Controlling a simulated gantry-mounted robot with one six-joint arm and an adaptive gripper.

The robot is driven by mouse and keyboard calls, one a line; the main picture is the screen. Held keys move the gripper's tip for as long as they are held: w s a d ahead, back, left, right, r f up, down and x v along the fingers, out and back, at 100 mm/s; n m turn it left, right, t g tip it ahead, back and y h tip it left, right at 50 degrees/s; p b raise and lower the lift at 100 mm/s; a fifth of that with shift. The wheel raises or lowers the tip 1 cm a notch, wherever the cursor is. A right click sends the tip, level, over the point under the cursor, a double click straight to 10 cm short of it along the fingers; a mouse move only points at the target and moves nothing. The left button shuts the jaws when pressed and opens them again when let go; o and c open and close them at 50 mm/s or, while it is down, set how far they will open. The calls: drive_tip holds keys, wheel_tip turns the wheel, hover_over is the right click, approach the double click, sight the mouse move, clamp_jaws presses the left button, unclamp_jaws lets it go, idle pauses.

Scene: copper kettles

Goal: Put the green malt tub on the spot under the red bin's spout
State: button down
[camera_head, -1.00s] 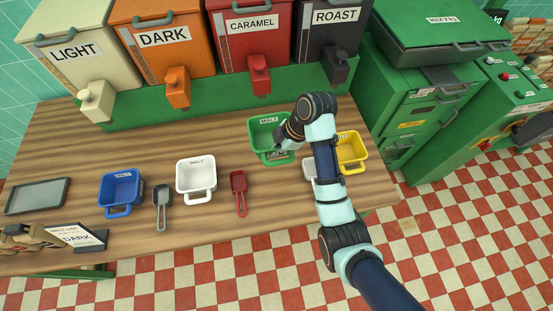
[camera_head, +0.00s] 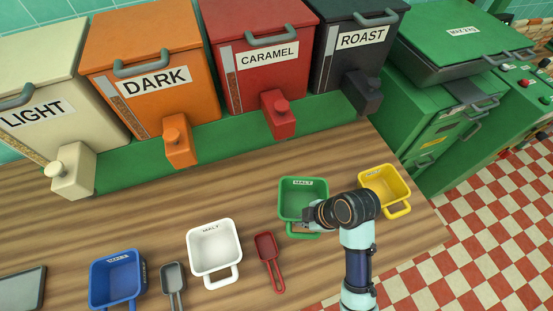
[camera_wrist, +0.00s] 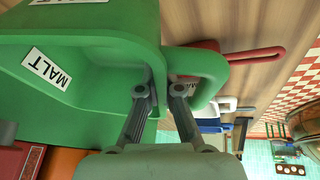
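The green malt tub (camera_head: 303,186) stands on the wooden table, front right of the red CARAMEL bin (camera_head: 262,60). Its handle faces the front. The red bin's spout (camera_head: 280,118) hangs over the green ledge, up and left of the tub, and the table just in front of it is bare. My gripper (camera_wrist: 160,88) is at the tub's handle side. In the wrist view its two fingers straddle the wall of the tub (camera_wrist: 90,100) beside the handle and look closed on it. In the head view my wrist hides the fingertips and part of the handle.
A yellow tub (camera_head: 386,182) is close on the right. A white tub (camera_head: 213,240), a red scoop (camera_head: 267,252), a grey scoop (camera_head: 173,280) and a blue tub (camera_head: 117,270) stand left. The orange DARK bin (camera_head: 150,90) and dark ROAST bin (camera_head: 350,60) flank the red bin.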

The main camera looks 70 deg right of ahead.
drive_tip(key=shift+s+d, duration=0.1)
drive_tip(key=shift+d, duration=0.05)
drive_tip(key=w+d+b, duration=0.4)
drive_tip(key=w+d, duration=0.8)
drive_tip(key=d, duration=0.2)
drive_tip(key=f+b, duration=0.1)
drive_tip(key=f, duration=0.3)
drive_tip(key=f+b, duration=0.1)
drive_tip(key=f, duration=0.1)
drive_tip(key=shift+w+f+b, duration=0.3)
drive_tip(key=shift+f+b, duration=0.05)
drive_tip(key=shift+w+d+f+b, duration=0.1)
drive_tip(key=shift+d+f+b, duration=0.05)
drive_tip(key=shift+f+b, duration=0.2)
drive_tip(key=shift+w+r, duration=0.1)
drive_tip(key=shift+r, duration=0.1)
drive_tip(key=c, duration=1.8)
unclamp_jaws()
drive_tip(key=shift+f, duration=0.15)
drive_tip(key=o, duration=0.5)
